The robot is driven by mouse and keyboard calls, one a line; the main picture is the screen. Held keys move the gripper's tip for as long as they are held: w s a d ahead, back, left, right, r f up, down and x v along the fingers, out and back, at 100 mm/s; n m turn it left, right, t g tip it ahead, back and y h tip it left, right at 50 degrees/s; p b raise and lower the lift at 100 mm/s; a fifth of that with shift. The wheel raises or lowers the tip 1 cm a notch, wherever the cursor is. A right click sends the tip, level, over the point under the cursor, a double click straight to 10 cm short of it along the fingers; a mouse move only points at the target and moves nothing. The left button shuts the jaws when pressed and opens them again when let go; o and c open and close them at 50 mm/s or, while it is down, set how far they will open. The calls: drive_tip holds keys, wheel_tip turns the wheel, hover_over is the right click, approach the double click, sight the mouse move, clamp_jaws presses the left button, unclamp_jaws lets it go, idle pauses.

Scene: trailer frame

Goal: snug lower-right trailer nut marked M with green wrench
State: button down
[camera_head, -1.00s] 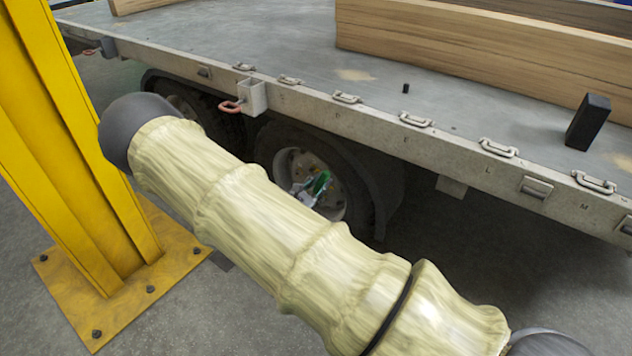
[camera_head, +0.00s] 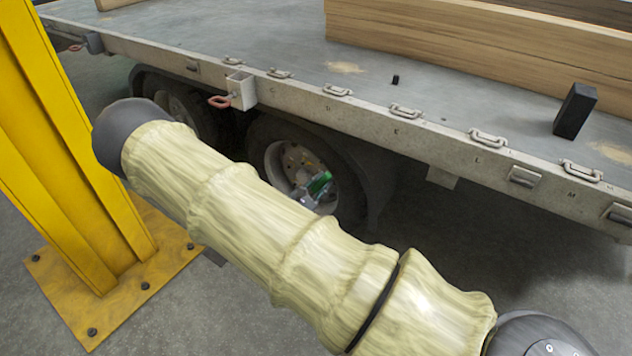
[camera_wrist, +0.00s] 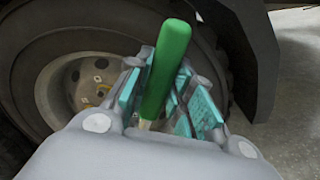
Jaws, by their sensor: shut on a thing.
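The green wrench (camera_wrist: 166,68) shows in the wrist view as a green handle, between the teal pads of my gripper (camera_wrist: 165,108). My gripper is shut on it. The wrench's working end is hidden behind the gripper. Just beyond is the trailer wheel (camera_wrist: 72,72), with nuts around its hub; I cannot read an M on any nut or tell whether the wrench touches one. In the head view the green wrench (camera_head: 319,183) and gripper (camera_head: 311,192) show small in front of the lower right of the wheel (camera_head: 277,163), partly behind my pale-sleeved arm.
The grey trailer bed (camera_head: 250,50) runs above the wheel, carrying timber beams (camera_head: 450,50) and a black block (camera_head: 575,110). Red hooks (camera_head: 219,102) stick out from its edge. A yellow post (camera_head: 75,130) stands at left. The floor at lower right is clear.

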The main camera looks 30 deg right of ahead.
drive_tip(key=shift+s+d+f+m, duration=0.3)
drive_tip(key=shift+s+m, duration=0.2)
drive_tip(key=shift+s, duration=0.15)
drive_tip(key=shift+s+d+f+m, duration=0.25)
drive_tip(key=shift+s+f+m, duration=0.2)
drive_tip(key=shift+s+f, duration=0.2)
drive_tip(key=shift+s+d+f+m, duration=0.25)
drive_tip(key=shift+s+f+m, duration=0.25)
drive_tip(key=shift+s, duration=0.1)
drive_tip(key=shift+s+d+f+m, duration=0.25)
drive_tip(key=shift+s+f+m, duration=0.15)
drive_tip(key=shift+s+f, duration=0.2)
drive_tip(key=shift+s+d+f+m, duration=0.2)
drive_tip(key=shift+s+f+m, duration=0.2)
drive_tip(key=shift+f, duration=0.25)
